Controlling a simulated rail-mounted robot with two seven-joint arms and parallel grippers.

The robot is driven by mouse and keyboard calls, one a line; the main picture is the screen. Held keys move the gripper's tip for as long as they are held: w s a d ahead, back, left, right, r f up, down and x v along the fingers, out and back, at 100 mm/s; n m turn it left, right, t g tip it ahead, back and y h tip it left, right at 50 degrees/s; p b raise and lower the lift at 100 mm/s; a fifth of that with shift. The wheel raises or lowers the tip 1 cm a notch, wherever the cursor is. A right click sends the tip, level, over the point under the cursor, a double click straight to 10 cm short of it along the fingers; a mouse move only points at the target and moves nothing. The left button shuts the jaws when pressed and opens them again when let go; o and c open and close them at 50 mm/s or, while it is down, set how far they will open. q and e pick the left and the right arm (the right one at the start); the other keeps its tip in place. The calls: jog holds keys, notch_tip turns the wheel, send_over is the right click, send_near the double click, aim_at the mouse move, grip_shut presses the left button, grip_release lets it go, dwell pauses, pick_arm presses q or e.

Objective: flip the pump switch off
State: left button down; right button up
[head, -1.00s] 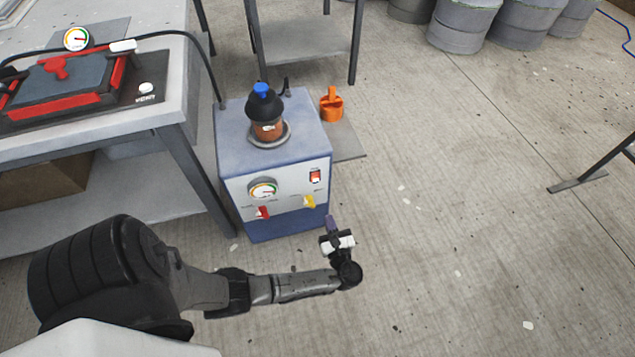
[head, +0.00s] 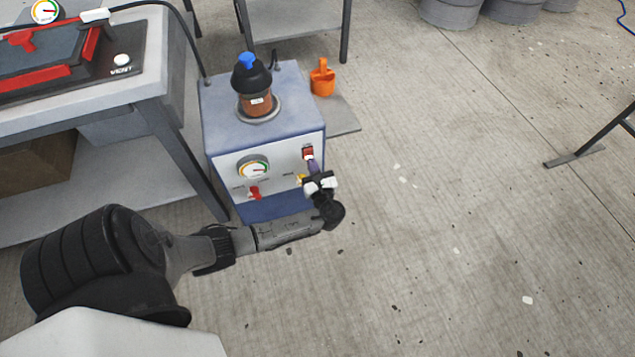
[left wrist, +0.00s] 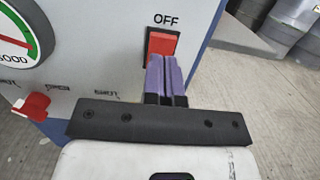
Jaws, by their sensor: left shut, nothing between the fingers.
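The pump unit (head: 225,150) is a blue-grey box with a white front panel, standing on the floor. Its red rocker pump switch (head: 308,153) is at the panel's upper right. In the left wrist view the switch (left wrist: 162,42) sits below the label "OFF". My left gripper (head: 312,165) is shut and empty, with purple fingertips just below the switch. In the left wrist view the fingertips (left wrist: 166,62) overlap the switch's lower edge; I cannot tell whether they touch it. My right gripper is not in view.
A gauge (head: 253,168), a red valve handle (head: 255,192) and a yellow handle (head: 301,179) are on the same panel. A table (head: 150,80) is at left.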

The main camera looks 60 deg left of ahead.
aim_at(308, 154)
pick_arm(q)
jog(key=shift+b+x, duration=0.55)
jog(key=shift+x, duration=0.75)
jog(key=shift+r, duration=0.1)
